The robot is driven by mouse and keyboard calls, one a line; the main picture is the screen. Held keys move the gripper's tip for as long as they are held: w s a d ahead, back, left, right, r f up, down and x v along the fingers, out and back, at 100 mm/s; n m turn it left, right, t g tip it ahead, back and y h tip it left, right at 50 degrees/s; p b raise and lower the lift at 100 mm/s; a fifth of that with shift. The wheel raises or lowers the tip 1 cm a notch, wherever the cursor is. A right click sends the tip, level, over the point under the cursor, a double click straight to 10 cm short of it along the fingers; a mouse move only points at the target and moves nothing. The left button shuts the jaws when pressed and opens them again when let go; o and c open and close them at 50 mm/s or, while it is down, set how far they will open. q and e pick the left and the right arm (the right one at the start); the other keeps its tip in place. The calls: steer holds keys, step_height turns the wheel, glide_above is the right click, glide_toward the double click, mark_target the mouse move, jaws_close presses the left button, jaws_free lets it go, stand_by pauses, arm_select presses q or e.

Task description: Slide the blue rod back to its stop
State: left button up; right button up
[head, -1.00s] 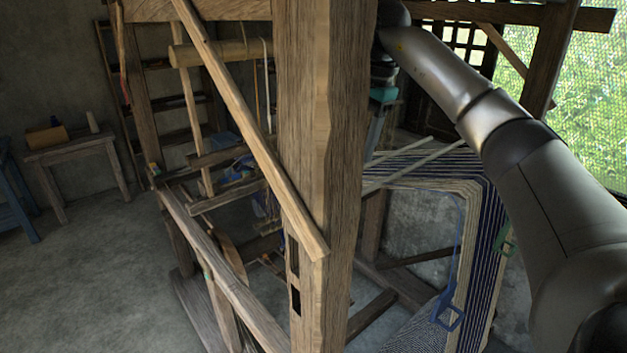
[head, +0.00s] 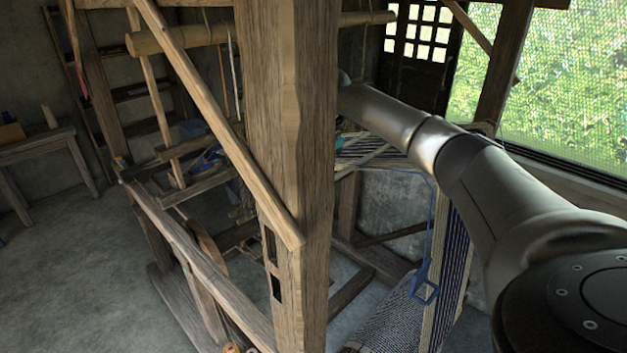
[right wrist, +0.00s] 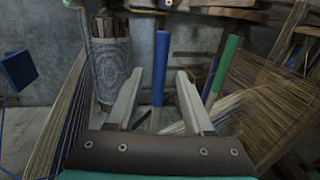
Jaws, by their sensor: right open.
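In the right wrist view a blue rod (right wrist: 161,62) stands roughly upright, in line with the gap between the fingers of my right gripper (right wrist: 157,82). The gripper is open, with one finger on either side of the rod in the picture; I cannot tell how far the rod is from the fingers, and no grip on it shows. A green rod (right wrist: 221,66) stands to the right of the blue one, outside the right finger. In the head view my right arm reaches in from the right and its gripper is largely hidden behind the post. My left gripper is not in view.
A thick wooden post (head: 288,180) and a slanting brace (head: 215,120) block much of the head view. A blue hanging handle (head: 424,286) is beside the striped warp threads (head: 447,262). A patterned cloth roll (right wrist: 112,68) is at the left in the wrist view.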

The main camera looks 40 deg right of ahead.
steer(key=shift+w+f, duration=0.15)
steer(key=shift+f, duration=0.6)
steer(key=shift+c, duration=0.4)
jaws_close()
stand_by(0.5)
